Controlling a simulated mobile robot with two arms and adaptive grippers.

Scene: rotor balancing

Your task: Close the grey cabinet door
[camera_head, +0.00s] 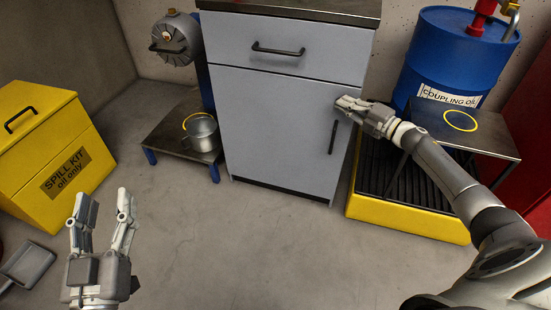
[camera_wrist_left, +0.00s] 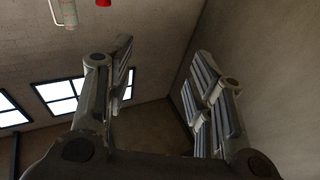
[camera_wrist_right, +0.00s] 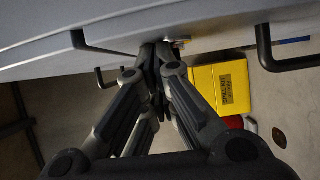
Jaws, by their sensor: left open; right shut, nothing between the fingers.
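The grey cabinet (camera_head: 275,155) stands in the middle of the head view. Its lower door (camera_head: 270,130) has a black vertical handle (camera_head: 333,137) near its right edge and looks flush or nearly flush with the front. My right gripper (camera_head: 345,103) is shut and empty, at the door's upper right, above the handle; whether it touches is hard to tell. In the right wrist view its fingertips (camera_wrist_right: 155,50) are together, close to the grey panel (camera_wrist_right: 100,40). My left gripper (camera_head: 108,200) is open and empty, pointing up, far left of the cabinet.
A yellow spill kit box (camera_head: 50,150) stands at left. A low stand (camera_head: 165,140) with a metal cup (camera_head: 201,133) is beside the cabinet. At right are a blue drum (camera_head: 450,60), a yellow spill pallet (camera_head: 400,215) and a small table (camera_head: 490,140). Floor ahead is clear.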

